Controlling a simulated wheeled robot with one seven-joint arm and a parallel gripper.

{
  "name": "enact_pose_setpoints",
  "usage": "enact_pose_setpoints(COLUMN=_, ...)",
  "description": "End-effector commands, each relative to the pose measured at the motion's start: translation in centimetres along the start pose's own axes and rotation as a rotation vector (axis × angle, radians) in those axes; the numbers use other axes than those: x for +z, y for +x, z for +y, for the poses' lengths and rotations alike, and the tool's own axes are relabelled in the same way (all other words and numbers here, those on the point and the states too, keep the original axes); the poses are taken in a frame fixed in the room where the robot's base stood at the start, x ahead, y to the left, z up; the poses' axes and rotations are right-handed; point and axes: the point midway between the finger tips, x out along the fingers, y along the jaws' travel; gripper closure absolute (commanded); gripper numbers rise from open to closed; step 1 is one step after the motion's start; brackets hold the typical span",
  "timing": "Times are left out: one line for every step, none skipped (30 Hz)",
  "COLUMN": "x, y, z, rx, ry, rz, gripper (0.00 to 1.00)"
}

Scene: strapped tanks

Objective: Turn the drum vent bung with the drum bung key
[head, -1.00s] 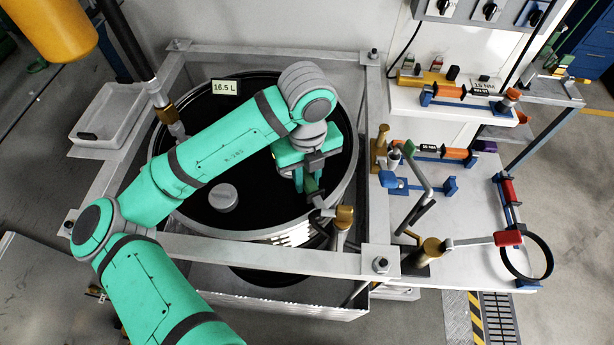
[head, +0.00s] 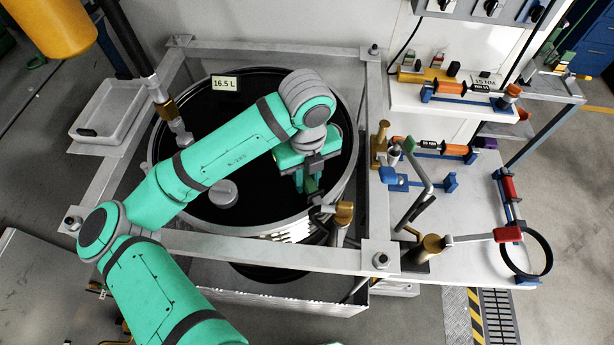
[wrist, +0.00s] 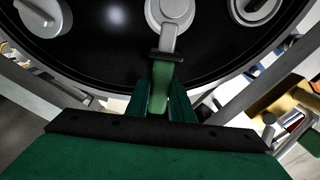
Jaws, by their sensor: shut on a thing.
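The drum (head: 350,190) has a dark lid and a pale rim. My gripper (head: 308,182) is low over its right side. In the wrist view my gripper (wrist: 168,108) is shut on the green handle of the drum bung key (wrist: 162,78). The key's grey shaft and head reach to a round grey fitting (wrist: 160,10) on the lid and overlap it; I cannot tell how deeply they engage. Two more round fittings show, one at left (wrist: 42,12) and one at right (wrist: 254,10). In the head view a grey cap (head: 223,194) stands on the lid; my arm hides other fittings.
A grey frame (head: 270,248) surrounds the drum, with a brass-topped post (head: 344,213) close to my gripper. A bench (head: 470,215) with tools on blue stands is at the right. A white tray (head: 108,132) is at the left. A 16.5 L label (head: 224,84) is at the back.

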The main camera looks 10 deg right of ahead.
Motion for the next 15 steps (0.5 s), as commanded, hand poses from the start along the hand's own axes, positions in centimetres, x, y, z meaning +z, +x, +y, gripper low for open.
enact_pose_setpoints(x=0.0, y=0.1, z=0.0, rx=0.000, ry=0.000, rz=0.000, gripper=1.00)
enact_pose_setpoints(x=0.0, y=0.2, z=0.0, rx=0.000, ry=0.000, rz=0.000, gripper=1.00)
enact_pose_setpoints(x=0.0, y=0.3, z=0.0, rx=0.000, ry=0.000, rz=0.000, gripper=1.00)
enact_pose_setpoints(x=0.0, y=0.3, z=0.0, rx=0.000, ry=0.000, rz=0.000, gripper=1.00)
enact_pose_setpoints(x=0.0, y=0.3, z=0.0, rx=0.000, ry=0.000, rz=0.000, gripper=1.00)
enact_pose_setpoints(x=0.0, y=0.3, z=0.0, rx=0.000, ry=-0.001, rz=0.000, gripper=1.00)
enact_pose_setpoints(x=0.0, y=0.3, z=-0.1, rx=0.000, ry=-0.004, rz=0.000, gripper=1.00)
enact_pose_setpoints(x=0.0, y=0.3, z=-0.1, rx=0.000, ry=-0.010, rz=0.000, gripper=1.00)
enact_pose_setpoints(x=0.0, y=0.3, z=-0.3, rx=0.000, ry=-0.021, rz=0.000, gripper=1.00)
enact_pose_setpoints(x=0.0, y=0.3, z=-0.4, rx=0.000, ry=-0.034, rz=0.000, gripper=1.00)
enact_pose_setpoints(x=0.0, y=0.3, z=-0.6, rx=0.000, ry=-0.047, rz=0.000, gripper=1.00)
enact_pose_setpoints(x=0.0, y=0.3, z=-0.8, rx=0.000, ry=-0.067, rz=0.000, gripper=1.00)
enact_pose_setpoints(x=0.1, y=0.3, z=-1.0, rx=0.000, ry=-0.082, rz=0.000, gripper=1.00)
enact_pose_setpoints(x=0.1, y=0.3, z=-1.1, rx=0.000, ry=-0.098, rz=0.000, gripper=1.00)
enact_pose_setpoints(x=0.1, y=0.3, z=-1.3, rx=-0.001, ry=-0.117, rz=0.000, gripper=1.00)
